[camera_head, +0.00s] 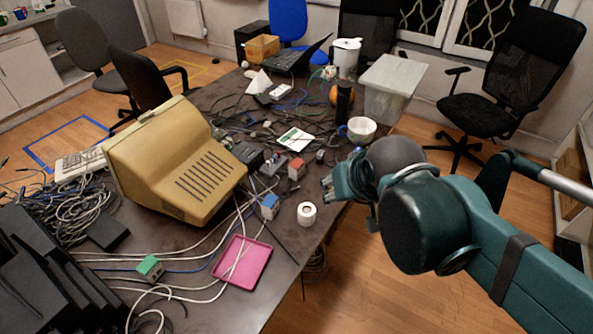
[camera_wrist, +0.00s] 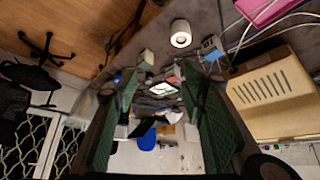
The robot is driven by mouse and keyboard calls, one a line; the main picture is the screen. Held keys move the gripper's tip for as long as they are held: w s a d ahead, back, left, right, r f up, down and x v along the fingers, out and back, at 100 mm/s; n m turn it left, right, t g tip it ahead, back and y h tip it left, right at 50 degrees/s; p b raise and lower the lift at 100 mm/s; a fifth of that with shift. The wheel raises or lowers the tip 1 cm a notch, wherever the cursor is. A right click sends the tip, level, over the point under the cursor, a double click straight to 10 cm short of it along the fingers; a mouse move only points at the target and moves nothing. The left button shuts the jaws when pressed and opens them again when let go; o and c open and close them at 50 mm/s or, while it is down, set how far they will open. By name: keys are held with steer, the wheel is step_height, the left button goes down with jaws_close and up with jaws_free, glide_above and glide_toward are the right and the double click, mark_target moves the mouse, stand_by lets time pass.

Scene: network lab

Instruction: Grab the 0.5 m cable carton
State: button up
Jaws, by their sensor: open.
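Several small cartons stand on the dark table in the head view: a blue and white one (camera_head: 270,207), a red and white one (camera_head: 296,169), a green and white one (camera_head: 150,267) and a small grey one (camera_head: 320,155). Their length labels are too small to read, so I cannot tell which is the 0.5 m carton. My gripper (camera_head: 345,182) is open above the table's right edge, apart from the cartons. In the wrist view its two green fingers (camera_wrist: 160,85) are spread with nothing gripped; the blue carton (camera_wrist: 212,47) shows beyond them.
A white roll (camera_head: 307,213) stands near the blue carton. A pink tray (camera_head: 243,261) and loose cables lie in front. A beige monitor (camera_head: 175,160) stands left. A white mug (camera_head: 361,130), black cylinder (camera_head: 343,102) and clear bin (camera_head: 393,85) stand behind my gripper.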

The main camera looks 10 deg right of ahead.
steer(key=w+d+f+m+h, duration=0.1)
steer(key=w+d+m+h, duration=0.1)
steer(key=w, duration=0.9)
steer(key=m+t+h, duration=0.2)
steer(key=m+h, duration=0.4)
steer(key=h, duration=0.1)
glide_above(296, 170)
steer(key=w+d, duration=0.3)
steer(key=w, duration=0.1)
step_height(296, 170, down, 14)
steer(key=shift+d+f, duration=0.1)
steer(key=shift+d, duration=0.05)
steer(key=shift+w+a+f+m+h, duration=0.3)
steer(key=shift+w+f+m, duration=0.15)
steer(key=shift+f+m, duration=0.1)
steer(key=shift+f, duration=0.1)
steer(key=shift+f+b, duration=0.7)
steer(key=shift+f, duration=0.95)
